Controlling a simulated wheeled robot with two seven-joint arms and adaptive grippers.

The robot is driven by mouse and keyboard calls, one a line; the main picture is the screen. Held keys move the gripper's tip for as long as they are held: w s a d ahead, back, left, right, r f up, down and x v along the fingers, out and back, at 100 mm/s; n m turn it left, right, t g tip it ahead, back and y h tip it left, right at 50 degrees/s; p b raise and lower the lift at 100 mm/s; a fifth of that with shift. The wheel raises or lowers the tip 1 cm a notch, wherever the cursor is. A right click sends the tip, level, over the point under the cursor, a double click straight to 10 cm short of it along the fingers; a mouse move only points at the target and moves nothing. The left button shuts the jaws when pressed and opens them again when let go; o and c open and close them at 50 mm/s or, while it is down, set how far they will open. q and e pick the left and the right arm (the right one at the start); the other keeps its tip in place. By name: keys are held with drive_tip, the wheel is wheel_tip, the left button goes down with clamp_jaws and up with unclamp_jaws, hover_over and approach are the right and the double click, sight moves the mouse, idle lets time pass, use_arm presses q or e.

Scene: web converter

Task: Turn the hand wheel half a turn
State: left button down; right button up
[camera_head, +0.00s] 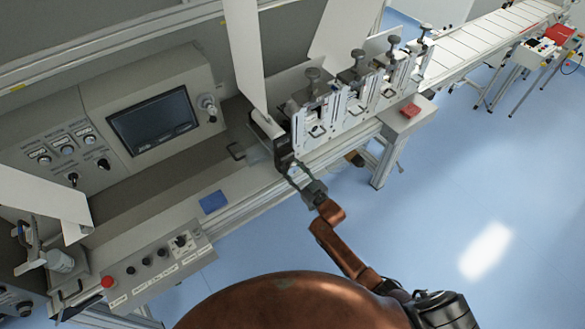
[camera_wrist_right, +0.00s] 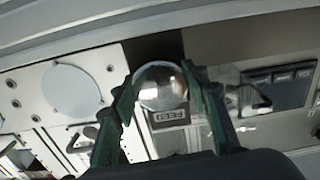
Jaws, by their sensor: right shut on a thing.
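In the right wrist view, a round, shiny metal knob, which looks like the hand wheel (camera_wrist_right: 160,86), sits between the two green fingers of my right gripper. The fingers are shut on its sides. In the head view my right gripper (camera_head: 298,176) reaches up to a dark block (camera_head: 272,137) at the front edge of the machine, left of the clamp units. The hand wheel is too small or hidden there to make out. A small counter with digits (camera_wrist_right: 168,117) shows just below the knob in the wrist view. My left gripper is not in view.
Clamp units with dark knobs (camera_head: 358,58) stand right of my gripper. A white upright panel (camera_head: 246,50) rises behind the dark block. A screen (camera_head: 153,121) and a button box (camera_head: 160,263) are on the left.

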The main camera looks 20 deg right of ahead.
drive_tip(key=shift+f+m, duration=0.1)
drive_tip(key=shift+m, duration=0.3)
drive_tip(key=o, duration=1.2)
drive_tip(key=v, duration=1.2)
